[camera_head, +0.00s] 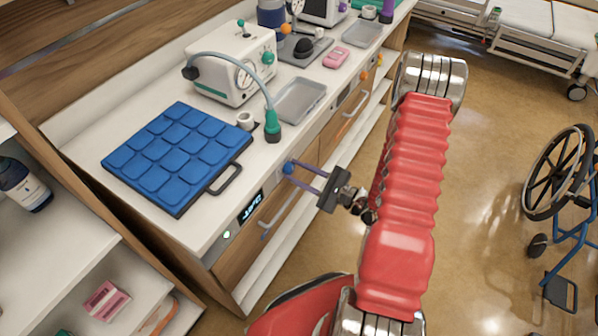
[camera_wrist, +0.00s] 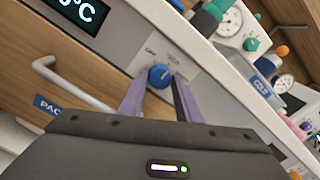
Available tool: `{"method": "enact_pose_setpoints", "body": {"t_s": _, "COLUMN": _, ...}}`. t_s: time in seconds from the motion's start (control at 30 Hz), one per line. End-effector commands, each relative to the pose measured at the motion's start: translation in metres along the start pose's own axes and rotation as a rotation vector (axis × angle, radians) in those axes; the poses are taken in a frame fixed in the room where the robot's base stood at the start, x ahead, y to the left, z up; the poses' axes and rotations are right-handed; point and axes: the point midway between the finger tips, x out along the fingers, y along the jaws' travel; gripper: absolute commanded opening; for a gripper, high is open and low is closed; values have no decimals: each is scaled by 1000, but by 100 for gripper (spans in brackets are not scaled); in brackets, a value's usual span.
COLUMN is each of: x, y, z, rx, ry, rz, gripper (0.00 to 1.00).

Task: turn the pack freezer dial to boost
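The blue freezer dial (camera_wrist: 160,76) sits on the pale front panel of the cabinet, with small printed marks around it. OFF seems to be the mark at its upper left; the others are too blurred to read. A light pointer line on the knob seems to lean to the upper right. In the head view the dial (camera_head: 288,167) shows at the fingertips. My gripper (camera_wrist: 158,84) is open, its two purple fingers on either side of the dial with slight gaps showing. The gripper also shows in the head view (camera_head: 290,170).
A lit temperature display (camera_wrist: 80,12) is left of the dial, above a drawer handle (camera_wrist: 72,85) and a blue PACK label (camera_wrist: 48,105). On the counter are a blue quilted pack (camera_head: 175,155), a white machine (camera_head: 232,62) and a grey tray (camera_head: 300,100). A wheelchair (camera_head: 560,190) stands right.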

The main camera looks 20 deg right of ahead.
Motion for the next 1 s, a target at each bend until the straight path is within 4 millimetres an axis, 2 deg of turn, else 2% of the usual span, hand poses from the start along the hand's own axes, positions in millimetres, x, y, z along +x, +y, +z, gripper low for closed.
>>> {"method": "enact_pose_setpoints", "body": {"t_s": 0.03, "x": 0, "y": 0, "z": 0, "rx": 0, "ry": 0, "rz": 0, "gripper": 27}}
{"method": "enact_pose_setpoints", "body": {"t_s": 0.33, "x": 0, "y": 0, "z": 0, "rx": 0, "ry": 0, "rz": -1, "gripper": 6}}
{"method": "enact_pose_setpoints", "body": {"t_s": 0.67, "x": 0, "y": -2, "z": 0, "rx": 30, "ry": 1, "rz": -4, "gripper": 6}}
{"method": "enact_pose_setpoints", "body": {"t_s": 1.0, "x": 0, "y": -2, "z": 0, "rx": 201, "ry": -1, "rz": -4, "gripper": 6}}
